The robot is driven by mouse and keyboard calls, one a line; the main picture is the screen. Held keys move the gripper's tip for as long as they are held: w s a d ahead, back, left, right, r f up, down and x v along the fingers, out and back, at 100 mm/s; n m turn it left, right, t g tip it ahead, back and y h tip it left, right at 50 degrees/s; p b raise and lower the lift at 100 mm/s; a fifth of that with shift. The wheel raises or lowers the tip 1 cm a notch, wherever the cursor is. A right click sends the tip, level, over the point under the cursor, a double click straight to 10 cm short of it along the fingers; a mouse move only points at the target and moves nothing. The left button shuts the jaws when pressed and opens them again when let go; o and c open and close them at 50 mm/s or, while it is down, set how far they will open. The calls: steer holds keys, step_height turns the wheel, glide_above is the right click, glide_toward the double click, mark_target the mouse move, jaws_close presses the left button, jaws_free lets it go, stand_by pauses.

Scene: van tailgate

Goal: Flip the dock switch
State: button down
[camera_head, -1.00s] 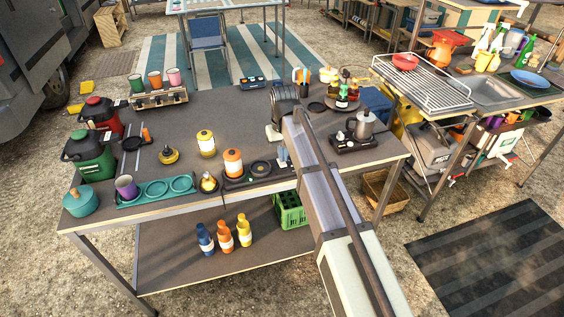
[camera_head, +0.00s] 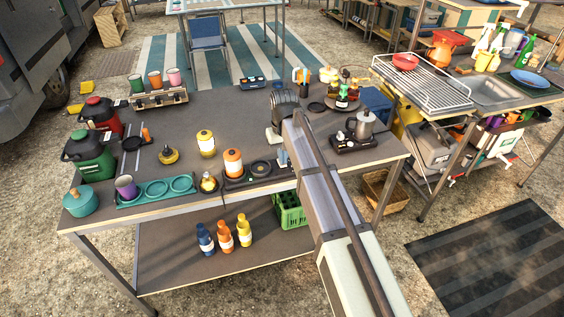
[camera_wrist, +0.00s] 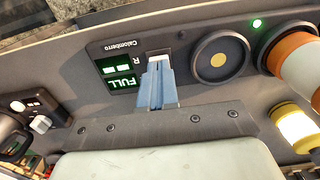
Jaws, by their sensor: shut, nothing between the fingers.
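A small white switch (camera_wrist: 159,57) sits beside the display, partly hidden behind my fingertips. My gripper (camera_wrist: 157,72) is shut and empty, its blue-grey fingers pointing at the switch; I cannot tell whether they touch it. In the head view the dock (camera_head: 233,186) is on the table's front part, and my gripper (camera_head: 283,160) is at its right end, where the switch cannot be made out.
An orange-and-white lantern (camera_head: 233,162) stands on the dock's left seat. A yellow lantern (camera_head: 206,143) stands behind it. A kettle on a dark burner (camera_head: 353,143) is to the right of my arm. A teal tray with a purple mug (camera_head: 126,188) lies to the left.

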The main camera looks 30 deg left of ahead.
steer(key=shift+f, duration=0.45)
stand_by(0.3)
steer(key=shift+r, duration=3.5)
